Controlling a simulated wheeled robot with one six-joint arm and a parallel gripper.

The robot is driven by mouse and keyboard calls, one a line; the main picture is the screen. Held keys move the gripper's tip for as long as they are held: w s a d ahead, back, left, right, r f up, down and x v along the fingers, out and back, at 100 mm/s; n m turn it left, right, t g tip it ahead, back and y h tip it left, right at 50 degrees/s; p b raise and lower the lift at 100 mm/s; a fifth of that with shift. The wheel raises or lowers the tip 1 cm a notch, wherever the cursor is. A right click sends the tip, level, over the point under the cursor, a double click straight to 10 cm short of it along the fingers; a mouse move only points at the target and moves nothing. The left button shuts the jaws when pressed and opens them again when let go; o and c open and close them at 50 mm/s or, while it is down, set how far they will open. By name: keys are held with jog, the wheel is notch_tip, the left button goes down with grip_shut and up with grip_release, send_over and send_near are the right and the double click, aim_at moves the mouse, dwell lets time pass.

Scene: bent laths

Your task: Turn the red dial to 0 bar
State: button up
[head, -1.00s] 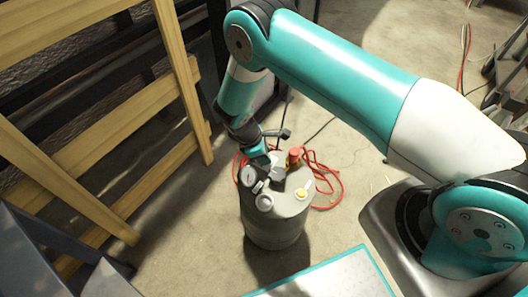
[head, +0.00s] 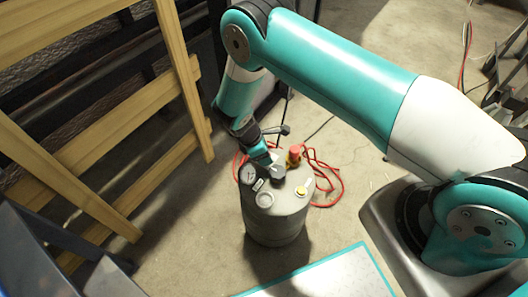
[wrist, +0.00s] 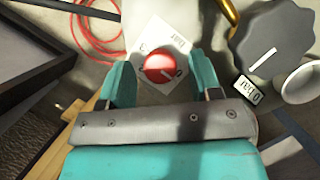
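The red dial (wrist: 160,68) sits on a tilted white label plate (wrist: 150,32) in the wrist view. A short pale pointer line shows near its lower right. Blurred lettering like "bar" is on the plate; I cannot read where the pointer stands. My gripper (wrist: 162,82) is open, one teal finger on each side of the dial. I cannot tell whether they touch it. In the head view my gripper (head: 268,164) is low over the grey tank (head: 274,228). A red knob (head: 294,152) stands just right of it; I cannot tell if that is the dial.
Red hose (head: 330,185) lies behind; a wooden rack (head: 182,80) stands left.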

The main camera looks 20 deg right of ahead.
jog(key=s+p+v, duration=0.1)
jog(key=p+v, duration=0.2)
jog(key=v, duration=1.4)
jog(key=shift+w+r, duration=0.2)
jog(key=shift+w, duration=0.3)
